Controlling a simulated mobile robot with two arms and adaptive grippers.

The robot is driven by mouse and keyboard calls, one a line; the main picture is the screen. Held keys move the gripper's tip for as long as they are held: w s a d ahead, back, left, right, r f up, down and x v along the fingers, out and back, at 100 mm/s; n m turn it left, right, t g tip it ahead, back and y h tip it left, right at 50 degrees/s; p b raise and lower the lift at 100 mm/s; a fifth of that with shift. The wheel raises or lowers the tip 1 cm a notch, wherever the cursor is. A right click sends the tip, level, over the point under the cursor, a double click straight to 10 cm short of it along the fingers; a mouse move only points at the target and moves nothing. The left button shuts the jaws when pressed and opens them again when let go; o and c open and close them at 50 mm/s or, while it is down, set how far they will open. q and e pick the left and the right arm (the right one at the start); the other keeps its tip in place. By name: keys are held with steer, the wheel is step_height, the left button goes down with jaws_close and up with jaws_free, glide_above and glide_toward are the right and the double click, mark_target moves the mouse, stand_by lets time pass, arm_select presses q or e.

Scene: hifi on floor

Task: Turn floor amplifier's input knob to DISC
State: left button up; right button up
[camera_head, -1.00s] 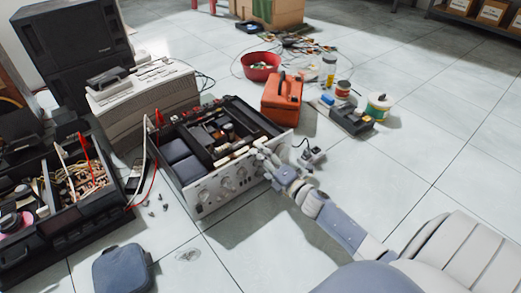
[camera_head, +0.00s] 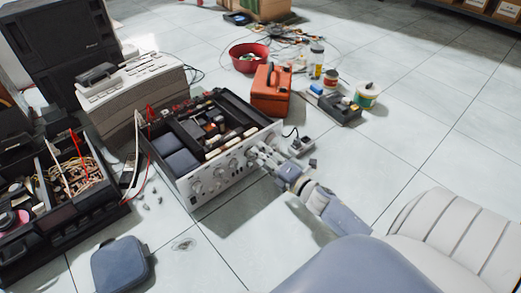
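The floor amplifier (camera_head: 226,170) sits on the tiles with its top cover off and its insides exposed. Its silver front panel faces the lower right and carries several round knobs. One large knob (camera_head: 233,164) shows near the middle of the panel. The knob labels are too small to read, so I cannot tell which is the input knob or where it points. My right gripper (camera_head: 262,156) is low in front of the right half of the panel, its fingers towards it. I cannot tell whether they touch a knob or how far apart they are. My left gripper is out of view.
An orange toolbox (camera_head: 271,92) stands behind the amplifier's right end, with a red bowl (camera_head: 249,58) beyond. A beige machine (camera_head: 135,93) and an open black unit (camera_head: 62,205) stand to the left. A blue pouch (camera_head: 121,265) lies at front left.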

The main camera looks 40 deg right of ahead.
steer(key=s+p, duration=0.1)
steer(key=s, duration=0.6)
steer(key=shift+s+d+f+p, duration=0.15)
steer(key=shift+s+d+p, duration=0.05)
steer(key=shift+s+p, duration=0.1)
steer(key=shift+w, duration=0.1)
stand_by(0.3)
stand_by(0.6)
